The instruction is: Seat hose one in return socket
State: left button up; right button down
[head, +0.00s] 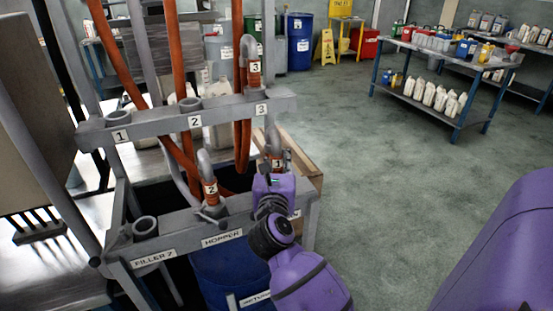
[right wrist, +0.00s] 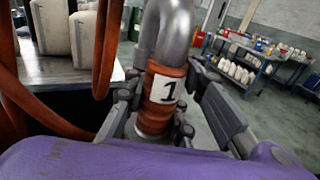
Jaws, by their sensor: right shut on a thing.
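Hose one (head: 277,163) has a grey curved metal nozzle and an orange sleeve with a white "1" label. My right gripper (head: 276,172) is shut on it at the right end of the lower rack bar. In the right wrist view, the fingers stand on both sides of the orange sleeve (right wrist: 163,88), and the nozzle is upright. A grey flared part (right wrist: 150,130) shows below the sleeve. In the head view my gripper hides the nozzle's lower end and the return socket, so I cannot tell how deep it sits. My left gripper is not in view.
The upper bar (head: 225,108) has sockets 1, 2 and 3; hose three (head: 253,68) stands at socket 3. Hose two (head: 210,190) stands above the "HOPPER" label. The "FILLER 7" socket (head: 145,228) is empty. A blue drum (head: 225,278) is below. Open floor lies right.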

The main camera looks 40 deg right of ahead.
jog(key=shift+f, duration=0.35)
jog(key=c, duration=1.5)
grip_release()
jog(key=shift+o, duration=0.6)
jog(key=shift+o, duration=1.4)
jog(key=shift+f, duration=0.15)
